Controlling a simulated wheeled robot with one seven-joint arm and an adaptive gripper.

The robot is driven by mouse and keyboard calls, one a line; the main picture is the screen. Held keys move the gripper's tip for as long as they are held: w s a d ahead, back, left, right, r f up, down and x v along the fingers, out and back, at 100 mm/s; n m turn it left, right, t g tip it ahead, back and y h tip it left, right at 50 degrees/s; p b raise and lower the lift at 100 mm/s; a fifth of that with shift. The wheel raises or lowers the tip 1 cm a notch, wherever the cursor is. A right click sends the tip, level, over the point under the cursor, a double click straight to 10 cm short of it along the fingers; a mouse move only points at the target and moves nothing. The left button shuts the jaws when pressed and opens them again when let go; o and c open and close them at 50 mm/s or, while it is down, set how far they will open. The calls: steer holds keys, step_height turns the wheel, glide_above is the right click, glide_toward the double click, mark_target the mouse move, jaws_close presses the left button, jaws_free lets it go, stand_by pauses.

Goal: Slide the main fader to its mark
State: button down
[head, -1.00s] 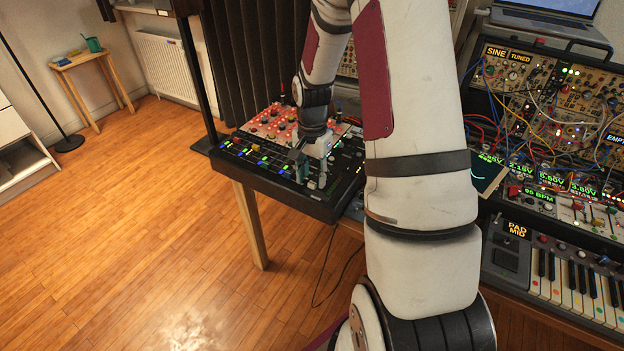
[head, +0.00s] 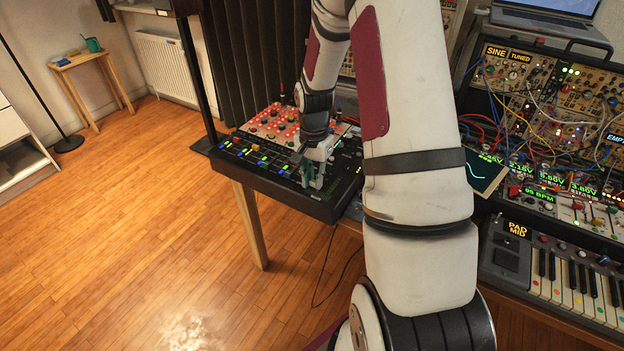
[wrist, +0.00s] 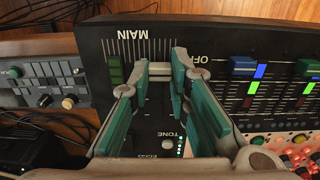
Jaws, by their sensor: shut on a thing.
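The main fader's label MAIN (wrist: 136,34) and its scale lines show on the black mixer (wrist: 95,45) in the wrist view. A green mark (wrist: 115,70) lies on the panel just left of my fingertips. My gripper (wrist: 158,73) has green-padded fingers shut on a small pale cap (wrist: 160,70), which looks like the main fader's cap and is mostly hidden by the fingers. In the head view my gripper (head: 312,180) is down at the mixer's (head: 275,190) near right part, and the cap cannot be made out there.
A grey knob unit (wrist: 45,82) lies to the left. A red-topped panel (head: 275,124) sits behind the mixer. A modular synth (head: 545,110) and keyboard (head: 570,275) stand to the right.

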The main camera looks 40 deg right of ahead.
steer(key=shift+w+d, duration=0.3)
steer(key=shift+d, duration=0.55)
steer(key=c, duration=1.5)
jaws_free()
step_height(320, 180, up, 12)
